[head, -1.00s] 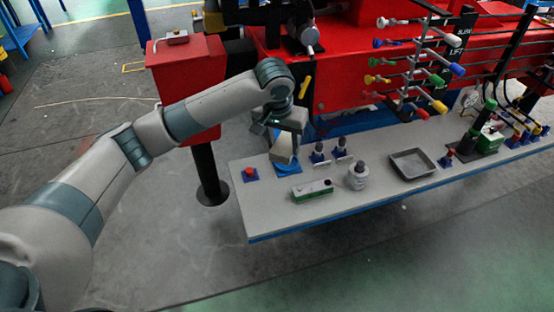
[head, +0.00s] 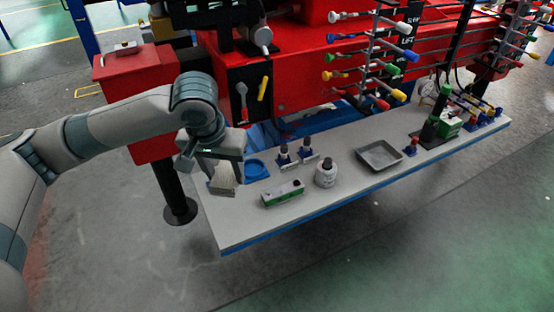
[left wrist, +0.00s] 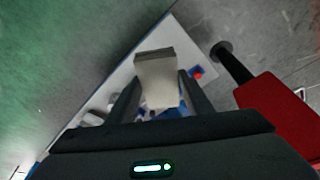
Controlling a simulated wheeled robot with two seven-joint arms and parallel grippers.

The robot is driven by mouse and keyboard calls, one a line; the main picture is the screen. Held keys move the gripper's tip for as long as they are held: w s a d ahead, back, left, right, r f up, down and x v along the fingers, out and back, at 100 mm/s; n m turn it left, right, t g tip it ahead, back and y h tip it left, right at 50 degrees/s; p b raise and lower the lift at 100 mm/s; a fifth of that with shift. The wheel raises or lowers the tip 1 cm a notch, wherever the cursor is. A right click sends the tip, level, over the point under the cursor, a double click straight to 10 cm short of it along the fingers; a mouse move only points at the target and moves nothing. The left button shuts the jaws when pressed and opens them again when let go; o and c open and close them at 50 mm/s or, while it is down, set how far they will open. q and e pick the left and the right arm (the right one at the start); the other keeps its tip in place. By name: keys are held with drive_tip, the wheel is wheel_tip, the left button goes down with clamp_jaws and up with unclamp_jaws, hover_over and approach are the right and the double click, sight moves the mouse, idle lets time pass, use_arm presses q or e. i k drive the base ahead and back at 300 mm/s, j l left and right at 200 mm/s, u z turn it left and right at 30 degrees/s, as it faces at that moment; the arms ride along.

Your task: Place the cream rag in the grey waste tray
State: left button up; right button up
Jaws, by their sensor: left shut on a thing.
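The cream rag (head: 223,180) hangs in my left gripper (head: 212,160), over the left end of the bench. In the left wrist view the rag (left wrist: 158,75) sits between the two fingers of my left gripper (left wrist: 160,95), which are shut on it. The grey waste tray (head: 379,156) lies on the bench well to the right of the gripper, open and empty. My right gripper is not in view.
Between rag and tray stand a green-and-white box (head: 283,194), a white bottle (head: 325,174) and two dark-topped small bottles (head: 308,147). Coloured lever handles (head: 370,70) overhang the bench behind. A red button (left wrist: 198,73) shows near the rag in the wrist view.

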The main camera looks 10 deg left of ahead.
sight(379, 158)
drive_tip(key=z, duration=1.9)
drive_tip(key=j, duration=0.6)
drive_tip(key=i+j, duration=0.15)
drive_tip(key=j, duration=1.1)
drive_tip(key=i, duration=0.05)
